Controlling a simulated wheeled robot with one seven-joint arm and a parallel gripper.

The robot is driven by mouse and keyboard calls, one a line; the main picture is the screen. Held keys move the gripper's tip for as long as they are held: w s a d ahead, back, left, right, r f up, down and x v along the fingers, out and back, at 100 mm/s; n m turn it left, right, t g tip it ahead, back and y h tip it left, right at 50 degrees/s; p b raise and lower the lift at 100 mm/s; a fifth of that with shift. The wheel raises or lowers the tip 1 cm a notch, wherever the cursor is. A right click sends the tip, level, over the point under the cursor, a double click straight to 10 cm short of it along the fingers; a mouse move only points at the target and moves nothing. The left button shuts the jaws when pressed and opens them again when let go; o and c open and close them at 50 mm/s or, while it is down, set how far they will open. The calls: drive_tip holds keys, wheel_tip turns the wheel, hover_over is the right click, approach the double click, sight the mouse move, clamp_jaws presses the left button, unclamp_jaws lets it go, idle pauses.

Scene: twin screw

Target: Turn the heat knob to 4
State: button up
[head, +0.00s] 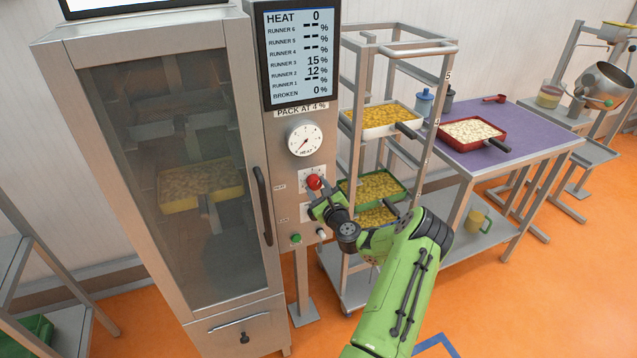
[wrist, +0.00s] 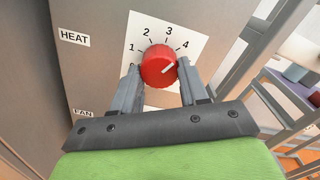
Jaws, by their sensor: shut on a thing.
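The red heat knob (head: 314,182) sits on a white number plate on the steel control panel (head: 289,165). In the wrist view the knob (wrist: 158,62) has a white pointer line slanting to the upper right, roughly toward the 4; the exact alignment is hard to tell. The numbers 1, 2, 3 and 4 show around its upper side; lower marks are partly hidden by my fingers. My gripper (wrist: 158,78) is shut on the knob, one finger at each side. In the head view my gripper (head: 322,195) reaches the knob from below right.
The display (head: 300,55) reads HEAT 0. The heat gauge (head: 305,139) has its needle at lower left. A glass-door oven (head: 170,180) stands left of the panel. A rack with trays (head: 400,50) stands close on the right. A green button (head: 296,238) is below.

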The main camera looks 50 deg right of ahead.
drive_tip(key=shift+f+m+p, duration=0.1)
drive_tip(key=shift+m+p, duration=0.55)
drive_tip(key=shift+m, duration=0.35)
drive_tip(key=o, duration=1.1)
drive_tip(key=shift+c, duration=0.2)
drive_tip(key=shift+s, duration=0.1)
drive_tip(key=v, duration=1.5)
drive_tip(key=shift+s+a+b, duration=0.2)
drive_tip(key=shift+s+b, duration=0.05)
drive_tip(key=shift+b, duration=0.15)
